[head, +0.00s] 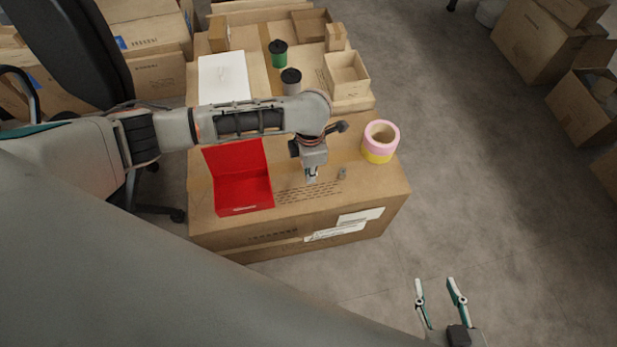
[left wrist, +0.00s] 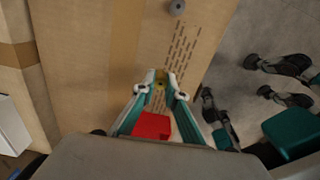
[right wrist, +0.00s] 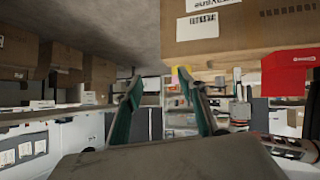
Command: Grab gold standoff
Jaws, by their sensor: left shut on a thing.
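My left gripper (head: 311,177) points down at the top of the large carton, just right of the red box. In the left wrist view its fingertips (left wrist: 160,86) are closed on the gold standoff (left wrist: 160,77), a small gold piece partly hidden by the fingers. The standoff cannot be made out in the head view. My right gripper (head: 441,284) is open and empty, over the floor at the lower right. Its spread fingers also show in the right wrist view (right wrist: 158,76).
The open red box (head: 240,190) stands on the carton (head: 225,228). A small grey part (head: 342,173) lies right of my left gripper. Pink and yellow tape rolls (head: 380,142) stand at the right edge. Cups, a white sheet (head: 224,78) and small boxes are further back.

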